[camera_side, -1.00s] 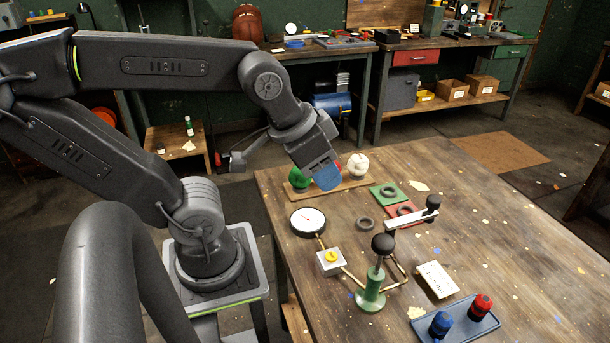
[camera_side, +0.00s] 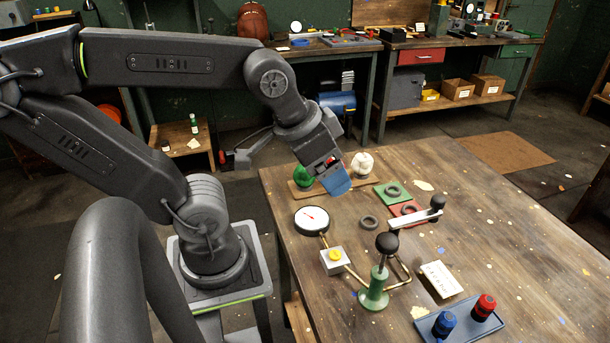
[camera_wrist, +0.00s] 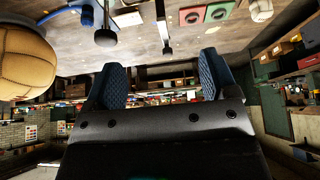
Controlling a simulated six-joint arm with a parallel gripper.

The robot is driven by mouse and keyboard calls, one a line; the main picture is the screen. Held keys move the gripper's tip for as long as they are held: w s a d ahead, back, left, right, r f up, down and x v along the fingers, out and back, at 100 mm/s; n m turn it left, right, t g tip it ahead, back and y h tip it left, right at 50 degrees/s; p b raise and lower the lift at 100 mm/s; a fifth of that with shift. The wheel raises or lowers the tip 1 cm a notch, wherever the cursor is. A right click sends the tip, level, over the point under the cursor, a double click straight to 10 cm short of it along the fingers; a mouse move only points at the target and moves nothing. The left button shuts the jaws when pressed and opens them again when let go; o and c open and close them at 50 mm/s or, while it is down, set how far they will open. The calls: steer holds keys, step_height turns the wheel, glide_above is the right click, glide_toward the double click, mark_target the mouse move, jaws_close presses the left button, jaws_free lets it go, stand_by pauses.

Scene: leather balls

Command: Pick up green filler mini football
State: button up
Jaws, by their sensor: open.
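A green ball (camera_side: 303,175) sits at the left end of a wooden board (camera_side: 305,193) on the table, partly hidden by my gripper. A white ball (camera_side: 362,163) sits at the board's right end. My gripper (camera_side: 336,183) is between them in the side view, to the right of the green ball, with its blue fingers pointing down. A little red shows behind the fingers; I cannot tell what it is. In the wrist view the blue fingers (camera_wrist: 159,85) stand apart with nothing between them. A large tan ball (camera_wrist: 25,62) is at the left edge there, and the white ball (camera_wrist: 260,10) at top right.
A round gauge (camera_side: 312,219), a yellow-button box (camera_side: 335,260) and a green lever stand (camera_side: 374,290) are in front of the board. Green (camera_side: 386,199) and red mats with dark rings lie to the right. A blue tray (camera_side: 485,325) holds blue and red items. The table's right side is mostly clear.

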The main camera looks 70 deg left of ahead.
steer(key=w+a+f+n+g+y, duration=0.1)
steer(key=w+a+f+n+y, duration=0.25)
steer(key=a+n, duration=0.7)
steer(key=n+g, duration=0.2)
steer(key=n, duration=0.4)
glide_toward(304, 173)
steer(key=shift+y, duration=0.25)
steer(key=x, duration=0.3)
steer(key=a+x, duration=0.1)
steer(key=x, duration=0.3)
steer(key=shift+s+a+r, duration=0.1)
steer(key=shift+a+r, duration=0.05)
steer(key=shift+r, duration=0.1)
steer(key=shift+w+d+x, duration=0.1)
steer(key=shift+d+x, duration=0.05)
steer(key=shift+x, duration=0.9)
steer(key=shift+w+d+x, duration=0.15)
steer(key=shift+x, duration=1.85)
steer(key=shift+c, duration=0.3)
steer(key=c, duration=0.6)
steer(key=shift+r, duration=0.25)
steer(key=shift+c, duration=0.2)
